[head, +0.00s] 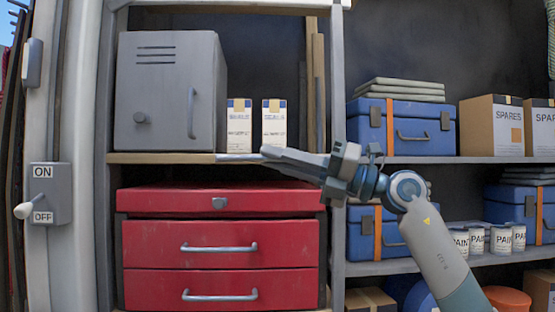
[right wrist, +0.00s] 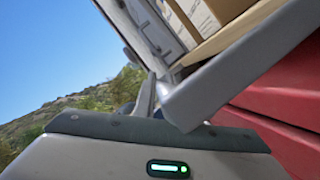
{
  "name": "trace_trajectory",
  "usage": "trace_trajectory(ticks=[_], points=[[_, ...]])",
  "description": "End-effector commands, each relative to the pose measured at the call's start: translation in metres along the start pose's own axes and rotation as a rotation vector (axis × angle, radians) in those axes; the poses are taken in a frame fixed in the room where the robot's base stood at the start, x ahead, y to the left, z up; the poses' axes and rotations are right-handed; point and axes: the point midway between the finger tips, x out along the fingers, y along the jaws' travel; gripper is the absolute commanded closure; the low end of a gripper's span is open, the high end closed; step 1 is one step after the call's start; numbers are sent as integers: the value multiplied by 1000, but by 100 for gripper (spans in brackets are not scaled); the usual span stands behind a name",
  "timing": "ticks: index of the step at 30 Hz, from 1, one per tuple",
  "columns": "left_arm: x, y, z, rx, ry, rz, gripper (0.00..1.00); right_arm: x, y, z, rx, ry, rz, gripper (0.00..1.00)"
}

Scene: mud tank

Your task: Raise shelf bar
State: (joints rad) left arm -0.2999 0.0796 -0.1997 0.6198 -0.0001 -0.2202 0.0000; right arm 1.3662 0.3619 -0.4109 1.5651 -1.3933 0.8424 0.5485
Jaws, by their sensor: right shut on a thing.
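The shelf bar (head: 236,158) is a short pale metal strip at the front edge of the upper wooden shelf, above the red tool chest. My right gripper (head: 268,153) reaches in from the right, with its fingers lying nearly level along that edge. It is shut on the bar at the bar's right end, and the fingers hide that part. In the right wrist view the gripper's body fills the bottom, and the wooden shelf board (right wrist: 232,35) slants beyond the fingers. The exact grip on the bar is hard to make out there. My left gripper is not in view.
A grey metal cabinet (head: 165,92) and two small cartons (head: 239,125) (head: 274,123) stand on the shelf. The red tool chest (head: 220,243) is just below. A grey upright post (head: 337,75) stands close to the gripper. Blue cases (head: 405,126) fill shelves at right.

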Motion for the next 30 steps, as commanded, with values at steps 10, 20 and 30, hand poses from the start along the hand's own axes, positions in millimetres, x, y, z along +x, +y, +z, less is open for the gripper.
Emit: trace_trajectory(ticks=[10, 20, 30], points=[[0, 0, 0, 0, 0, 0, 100, 0, 0, 1, -1, -3, 1, 71], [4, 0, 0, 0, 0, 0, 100, -6, -1, 0, -2, -3, -1, 71], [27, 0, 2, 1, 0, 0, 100, -52, -3, -1, -3, -5, -1, 71]])
